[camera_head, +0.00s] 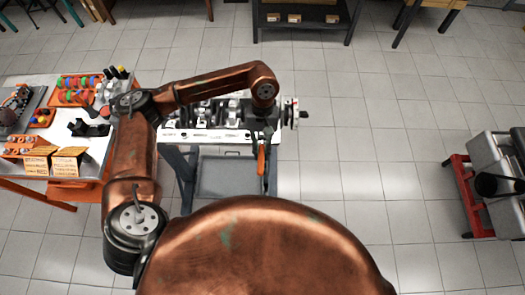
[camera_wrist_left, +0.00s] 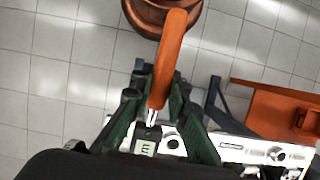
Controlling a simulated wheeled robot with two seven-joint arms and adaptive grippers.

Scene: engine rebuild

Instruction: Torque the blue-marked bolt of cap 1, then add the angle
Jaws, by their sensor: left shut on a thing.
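My left gripper (camera_head: 262,127) is at the right end of the engine block (camera_head: 217,112), over its stand. It is shut on a tool with an orange handle (camera_head: 261,160), seemingly the torque wrench. In the left wrist view the orange handle (camera_wrist_left: 171,62) passes between the dark green fingers of my left gripper (camera_wrist_left: 157,105). A small pale display with a dark mark (camera_wrist_left: 145,147) sits at the near end of the tool. The caps are small pieces on the block, partly hidden by my arm. I cannot make out a blue-marked bolt. My right gripper is not in view.
A workbench (camera_head: 96,160) at the left carries orange trays, small parts and cards. A shelf unit (camera_head: 303,22) stands at the back. A red-framed cart (camera_head: 462,195) stands at the right. The tiled floor between stand and cart is clear.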

